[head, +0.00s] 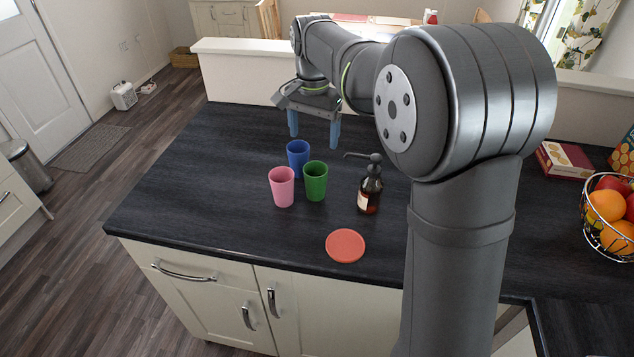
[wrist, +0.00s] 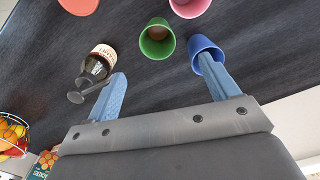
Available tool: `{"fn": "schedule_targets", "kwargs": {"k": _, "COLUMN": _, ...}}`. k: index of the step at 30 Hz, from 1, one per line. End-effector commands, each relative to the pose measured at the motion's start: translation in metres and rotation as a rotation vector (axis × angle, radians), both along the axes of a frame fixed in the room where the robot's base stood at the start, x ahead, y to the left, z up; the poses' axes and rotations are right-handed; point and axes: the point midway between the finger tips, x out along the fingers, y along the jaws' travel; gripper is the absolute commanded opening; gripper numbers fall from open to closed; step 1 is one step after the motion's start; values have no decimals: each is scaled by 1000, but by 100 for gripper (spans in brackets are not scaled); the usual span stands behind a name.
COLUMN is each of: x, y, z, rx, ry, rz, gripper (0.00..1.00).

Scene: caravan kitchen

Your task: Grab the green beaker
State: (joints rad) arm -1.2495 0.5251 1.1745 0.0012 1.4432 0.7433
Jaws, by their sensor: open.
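The green beaker (head: 315,181) stands upright on the dark worktop, between a blue beaker (head: 298,157) behind it and a pink beaker (head: 282,187) to its left. In the wrist view the green beaker (wrist: 157,40) shows its open mouth, beyond my fingertips and between their directions. My gripper (head: 314,140) is open and empty, above the worktop behind the beakers. In the wrist view my gripper (wrist: 162,66) has its right finger overlapping the blue beaker (wrist: 205,48) in the picture; I cannot tell if they touch.
A brown pump bottle (head: 370,190) stands right of the green beaker. A round coral coaster (head: 346,245) lies near the front edge. A wire fruit basket (head: 610,222) and a red box (head: 565,160) are at the right. The worktop's left part is clear.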

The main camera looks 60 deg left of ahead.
Motion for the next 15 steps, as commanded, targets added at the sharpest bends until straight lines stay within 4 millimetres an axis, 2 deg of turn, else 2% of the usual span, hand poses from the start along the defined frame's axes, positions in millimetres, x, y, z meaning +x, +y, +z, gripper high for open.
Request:
{"fn": "schedule_targets", "kwargs": {"k": 1, "x": 0, "y": -1, "z": -12, "rx": -5, "ry": 2, "rz": 0, "gripper": 80}}
{"fn": "schedule_targets", "kwargs": {"k": 9, "x": 0, "y": -1, "z": -71, "rx": -4, "ry": 0, "rz": 1, "gripper": 80}}
{"fn": "schedule_targets", "kwargs": {"k": 15, "x": 0, "y": -1, "z": -96, "rx": -1, "ry": 0, "rz": 1, "gripper": 80}}
